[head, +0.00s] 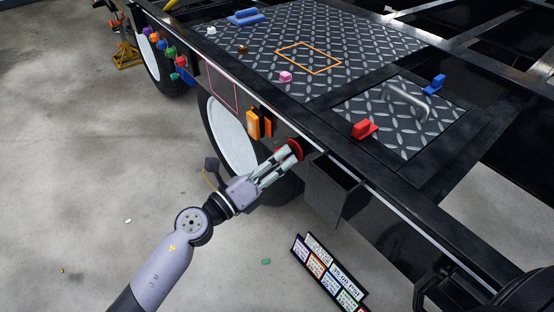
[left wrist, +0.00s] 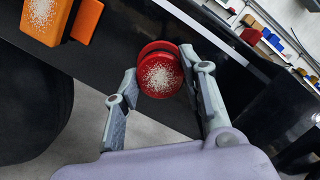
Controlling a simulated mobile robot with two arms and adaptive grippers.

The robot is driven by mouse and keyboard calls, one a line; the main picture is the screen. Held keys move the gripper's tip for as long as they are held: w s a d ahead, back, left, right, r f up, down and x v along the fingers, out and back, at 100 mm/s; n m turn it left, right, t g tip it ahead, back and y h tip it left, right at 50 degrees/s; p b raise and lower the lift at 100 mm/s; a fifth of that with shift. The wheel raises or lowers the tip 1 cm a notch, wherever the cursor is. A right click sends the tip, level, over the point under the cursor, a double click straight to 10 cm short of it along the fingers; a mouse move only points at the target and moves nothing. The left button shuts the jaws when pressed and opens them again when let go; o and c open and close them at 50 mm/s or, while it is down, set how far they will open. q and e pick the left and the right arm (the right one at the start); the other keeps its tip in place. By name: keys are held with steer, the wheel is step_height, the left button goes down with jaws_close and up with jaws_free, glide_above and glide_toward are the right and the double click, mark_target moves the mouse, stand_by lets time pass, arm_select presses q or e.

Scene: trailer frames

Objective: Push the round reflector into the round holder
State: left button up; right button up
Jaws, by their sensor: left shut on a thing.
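The round reflector (left wrist: 160,76) is red with a speckled white face. It sits between the two fingers of my left gripper (left wrist: 164,82), which is shut on it. In the head view the gripper (head: 286,155) is at the side of the trailer frame, with red (head: 296,146) showing at its fingertips. A second red round edge, apparently the round holder (left wrist: 158,47), shows just behind the reflector on the dark side rail. The reflector overlaps most of it. I cannot tell whether it is seated. My right gripper is out of view.
An orange rectangular reflector (head: 253,125) is on the same rail, left of my gripper. A dark open box (head: 331,187) hangs to the right. Red (head: 363,130), blue and pink blocks lie on the deck plates above. A label board (head: 328,272) stands below.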

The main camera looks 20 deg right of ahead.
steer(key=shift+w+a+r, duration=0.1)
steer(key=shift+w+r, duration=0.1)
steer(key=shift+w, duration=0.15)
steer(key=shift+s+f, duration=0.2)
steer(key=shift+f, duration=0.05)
arm_select(q)
steer(key=shift+w+d, duration=0.2)
steer(key=shift+d, duration=0.3)
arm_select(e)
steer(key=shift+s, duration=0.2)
arm_select(q)
steer(key=o, duration=1.1)
steer(key=shift+o, duration=0.2)
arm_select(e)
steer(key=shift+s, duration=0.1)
